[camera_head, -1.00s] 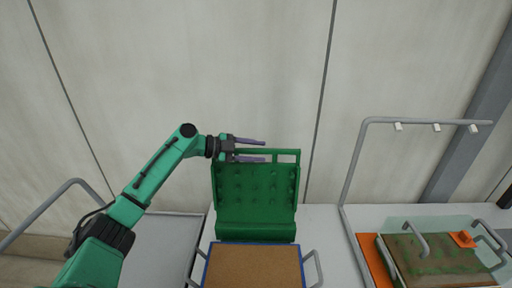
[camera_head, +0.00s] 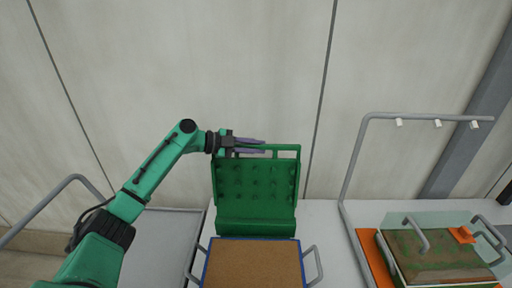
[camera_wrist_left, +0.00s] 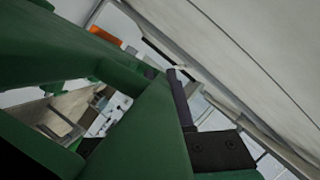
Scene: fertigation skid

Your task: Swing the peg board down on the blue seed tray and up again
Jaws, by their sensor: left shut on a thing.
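The green peg board (camera_head: 255,184) stands raised and nearly upright behind the blue seed tray (camera_head: 252,264), its rows of pegs facing me. The tray has a blue rim, brown fill and a grey handle at each side. My left gripper (camera_head: 262,147) is at the board's top edge, its purple-grey fingers shut on the top bar of the peg board. In the left wrist view the green board (camera_wrist_left: 145,135) fills much of the picture, close to one dark finger (camera_wrist_left: 180,97). My right gripper is not in view.
At the right a planted tray (camera_head: 440,258) with grey handles and an orange piece stands on an orange base. A grey pipe frame (camera_head: 352,165) with white nozzles rises over it. A grey panel (camera_head: 165,245) lies left of the blue tray. A wall stands behind.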

